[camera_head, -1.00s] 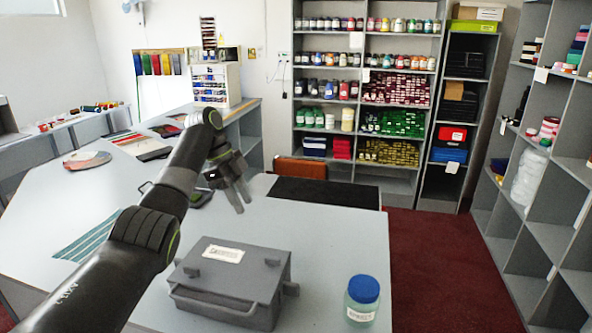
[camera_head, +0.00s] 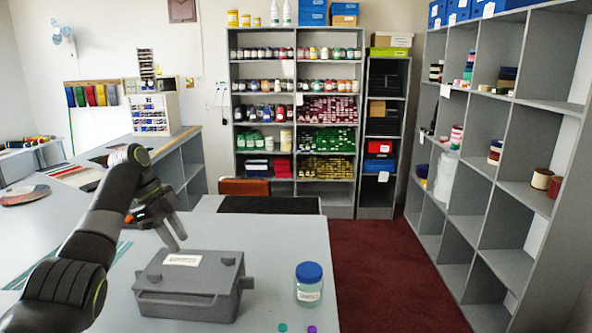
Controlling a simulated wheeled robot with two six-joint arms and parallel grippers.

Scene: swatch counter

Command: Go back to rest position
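My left arm comes in from the left over the counter. Its gripper (camera_head: 175,241) hangs in the air, fingers pointing down, with a narrow gap between them and nothing held. It is just behind the grey lidded box (camera_head: 189,284) in the picture. The box is closed, with a white label on its lid and a handle on its front. My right gripper is not in view.
A jar with a blue lid (camera_head: 309,285) stands right of the box. A teal disc (camera_head: 282,327) and a purple disc (camera_head: 312,329) lie at the front edge. Shelves stand behind and right. Red carpet (camera_head: 385,275) is clear.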

